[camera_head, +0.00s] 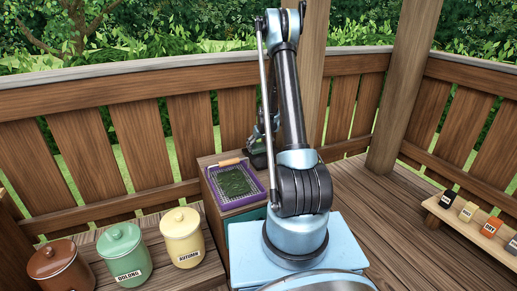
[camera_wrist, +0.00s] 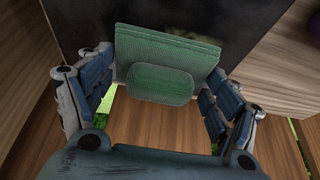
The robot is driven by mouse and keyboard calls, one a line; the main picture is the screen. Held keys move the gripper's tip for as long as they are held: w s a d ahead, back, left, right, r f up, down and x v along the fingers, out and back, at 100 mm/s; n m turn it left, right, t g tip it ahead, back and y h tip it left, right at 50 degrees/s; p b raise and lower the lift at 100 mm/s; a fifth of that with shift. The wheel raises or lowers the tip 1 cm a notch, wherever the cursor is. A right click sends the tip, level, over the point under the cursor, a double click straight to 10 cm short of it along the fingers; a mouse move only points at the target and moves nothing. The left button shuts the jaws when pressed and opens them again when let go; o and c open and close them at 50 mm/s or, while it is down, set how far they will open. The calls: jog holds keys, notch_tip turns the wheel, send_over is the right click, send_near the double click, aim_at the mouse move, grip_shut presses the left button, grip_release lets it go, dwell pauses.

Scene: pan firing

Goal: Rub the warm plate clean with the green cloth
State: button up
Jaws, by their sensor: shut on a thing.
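The green cloth (camera_wrist: 170,48) is in the wrist view, a folded pad with a smaller green grip part (camera_wrist: 158,85) on the near side. My gripper (camera_wrist: 163,76) is shut on it, with one finger on each side. The cloth is over the edge of a dark, nearly black plate (camera_wrist: 85,22); I cannot tell whether it touches the plate. In the head view my gripper (camera_head: 259,150) is small and partly hidden behind my arm, and the plate is hidden there.
A purple tray (camera_head: 211,180) of dark green leaves sits on a wooden stand (camera_head: 208,208), with a wooden handle (camera_head: 230,162) at its back. Brown (camera_head: 60,270), green (camera_head: 124,255) and yellow (camera_head: 184,240) canisters stand left. Small labelled blocks line a low shelf (camera_head: 470,232) right. Railings enclose the deck.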

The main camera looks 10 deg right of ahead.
jog(key=shift+w+a, duration=0.15)
jog(key=shift+w, duration=0.25)
jog(key=shift+r, duration=4)
